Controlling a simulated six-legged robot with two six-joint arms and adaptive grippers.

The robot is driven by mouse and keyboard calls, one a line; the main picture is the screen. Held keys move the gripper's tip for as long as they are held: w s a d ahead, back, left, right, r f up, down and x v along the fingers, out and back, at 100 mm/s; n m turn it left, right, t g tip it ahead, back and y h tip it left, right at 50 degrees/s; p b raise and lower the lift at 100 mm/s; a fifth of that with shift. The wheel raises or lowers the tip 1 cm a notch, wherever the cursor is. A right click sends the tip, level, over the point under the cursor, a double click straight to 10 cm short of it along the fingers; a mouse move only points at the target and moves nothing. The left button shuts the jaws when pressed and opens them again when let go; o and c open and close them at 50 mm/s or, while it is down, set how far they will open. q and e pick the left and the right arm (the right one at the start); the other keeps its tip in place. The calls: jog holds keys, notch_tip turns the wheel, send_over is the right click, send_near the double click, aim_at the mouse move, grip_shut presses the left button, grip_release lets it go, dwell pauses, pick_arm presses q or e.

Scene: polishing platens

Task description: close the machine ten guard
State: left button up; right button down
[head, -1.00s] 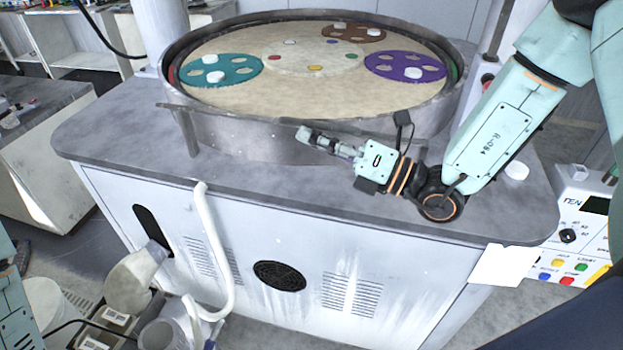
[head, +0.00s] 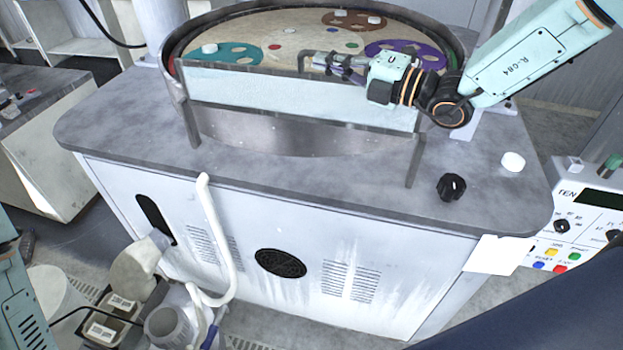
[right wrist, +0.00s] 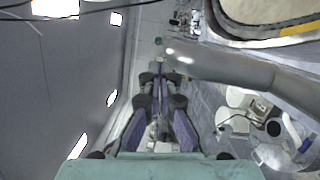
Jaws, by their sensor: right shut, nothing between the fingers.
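The machine ten guard (head: 300,98) is a pale panel in a grey metal frame, standing raised across the front of the round polishing basin (head: 456,38). Its side arms run down beside the basin wall. My right gripper (head: 322,60) is shut and empty at the panel's upper edge, beside a thin dark hooked bar (head: 302,62); I cannot tell whether they touch. The right wrist view shows its fingers (right wrist: 160,80) together, close to a grey curved bar (right wrist: 225,68). My left gripper is out of view.
The control box marked TEN (head: 567,193) stands at the right, with coloured buttons. A black knob (head: 451,187) and a white puck (head: 513,161) sit on the grey worktop (head: 130,120). Teal, brown and purple carriers lie in the basin. A white hose (head: 215,240) hangs in front.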

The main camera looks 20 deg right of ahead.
jog(key=shift+w+d+r, duration=0.15)
jog(key=shift+w+d, duration=0.3)
jog(key=shift+w, duration=0.2)
jog(key=shift+r, duration=0.1)
jog(key=shift+s, duration=0.15)
